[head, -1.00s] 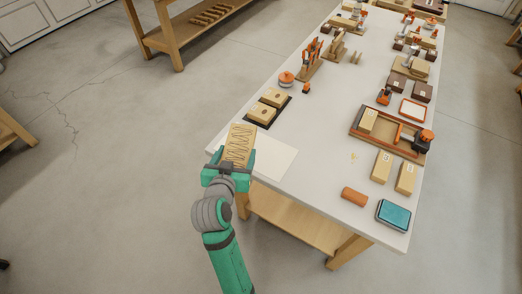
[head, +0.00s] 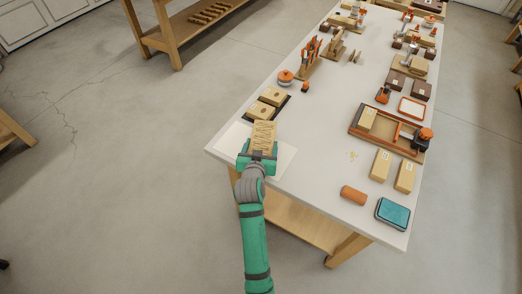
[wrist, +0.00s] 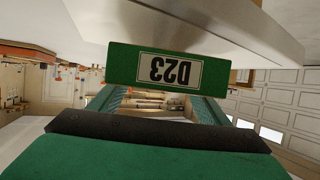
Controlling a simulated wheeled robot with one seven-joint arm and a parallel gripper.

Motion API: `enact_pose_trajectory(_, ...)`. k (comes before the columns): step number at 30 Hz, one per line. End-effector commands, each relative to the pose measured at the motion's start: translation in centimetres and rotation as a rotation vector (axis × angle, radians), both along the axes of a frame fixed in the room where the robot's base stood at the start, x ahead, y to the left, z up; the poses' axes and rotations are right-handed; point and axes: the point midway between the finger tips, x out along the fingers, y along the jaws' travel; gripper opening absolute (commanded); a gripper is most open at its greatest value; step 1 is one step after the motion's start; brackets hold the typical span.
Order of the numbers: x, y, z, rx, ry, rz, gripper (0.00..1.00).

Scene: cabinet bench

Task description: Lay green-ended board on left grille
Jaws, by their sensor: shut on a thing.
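My gripper (head: 258,154) is shut on a light wooden board (head: 264,135) with dark wavy lines, above the near left corner of the white table. In the wrist view my gripper's jaws (wrist: 158,108) lie behind the board's green end (wrist: 175,68), which bears an upside-down label "D23". The board points away from me, toward a dark flat base (head: 250,115) with two tan blocks. Whether it touches anything below is hard to tell. I cannot make out for sure which thing is the left grille.
A pale sheet (head: 287,163) lies under my gripper. A wooden tray (head: 378,140) lies beyond. The table's middle (head: 320,130) is clear.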

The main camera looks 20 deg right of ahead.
Motion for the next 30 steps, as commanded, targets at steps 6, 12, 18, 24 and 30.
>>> enact_pose_trajectory(6,0.0,0.1,-2.7,0.001,0.001,0.001,0.39)
enact_pose_trajectory(12,0.0,0.1,-2.7,0.0,-0.001,0.001,0.39)
enact_pose_trajectory(18,-0.1,0.1,-3.0,0.0,0.001,0.001,0.77)
enact_pose_trajectory(24,-0.1,0.1,-3.0,0.0,0.001,0.001,0.89)
enact_pose_trajectory(30,0.0,0.1,-2.8,0.001,0.001,0.001,0.89)
